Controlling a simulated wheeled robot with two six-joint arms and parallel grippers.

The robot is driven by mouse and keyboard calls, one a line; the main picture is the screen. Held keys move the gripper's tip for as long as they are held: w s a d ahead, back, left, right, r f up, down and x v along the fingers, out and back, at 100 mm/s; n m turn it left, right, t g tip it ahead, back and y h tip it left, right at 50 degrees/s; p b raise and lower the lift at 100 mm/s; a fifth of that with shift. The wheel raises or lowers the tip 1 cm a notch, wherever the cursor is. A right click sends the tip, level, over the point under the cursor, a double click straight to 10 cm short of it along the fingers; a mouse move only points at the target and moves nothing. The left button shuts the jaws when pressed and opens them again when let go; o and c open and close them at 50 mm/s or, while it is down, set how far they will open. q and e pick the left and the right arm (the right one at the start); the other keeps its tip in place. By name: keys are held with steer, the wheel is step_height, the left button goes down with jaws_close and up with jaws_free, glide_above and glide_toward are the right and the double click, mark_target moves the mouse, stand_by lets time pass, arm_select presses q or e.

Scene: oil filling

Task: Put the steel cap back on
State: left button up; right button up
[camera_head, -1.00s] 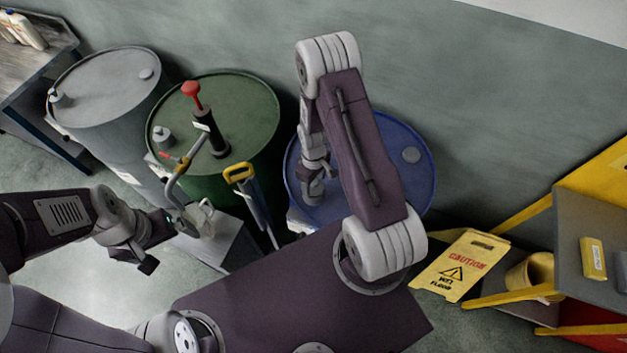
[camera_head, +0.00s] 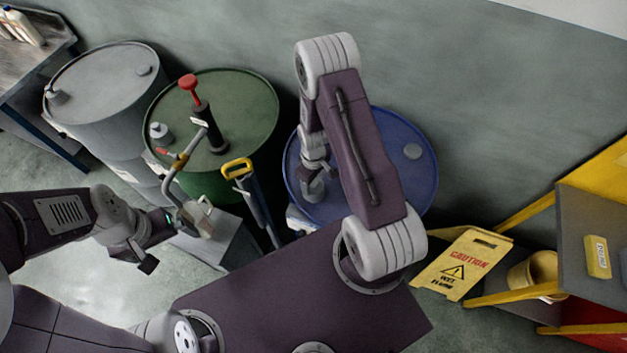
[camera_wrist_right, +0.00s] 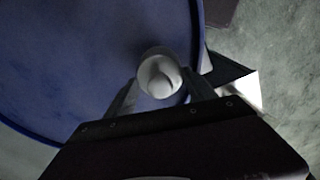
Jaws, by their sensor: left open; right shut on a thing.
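The pale grey steel cap (camera_wrist_right: 160,76) is between the fingers of my right gripper (camera_wrist_right: 163,90), over the blue drum's top near its rim. The blue drum (camera_wrist_right: 70,60) fills much of the right wrist view. In the head view my right gripper (camera_head: 312,187) reaches down over the blue drum (camera_head: 400,180), and its fingers and the cap are too small to make out. Whether the cap is seated on an opening cannot be told. My left gripper (camera_head: 160,245) is open, beside a small metal can (camera_head: 194,222) in front of the green drum.
The green drum (camera_head: 245,105) carries a red-knobbed hand pump (camera_head: 200,110). A grey drum (camera_head: 105,85) stands left of it. A yellow-handled tool (camera_head: 245,185) stands between green and blue drums. A yellow caution sign (camera_head: 462,263) and a shelf (camera_head: 580,230) are at right.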

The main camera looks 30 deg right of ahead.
steer(key=o, duration=1.8)
steer(key=shift+c, duration=0.2)
steer(key=shift+r, duration=0.35)
step_height(320, 180, up, 8)
steer(key=shift+r+b, duration=0.2)
steer(key=shift+b, duration=0.65)
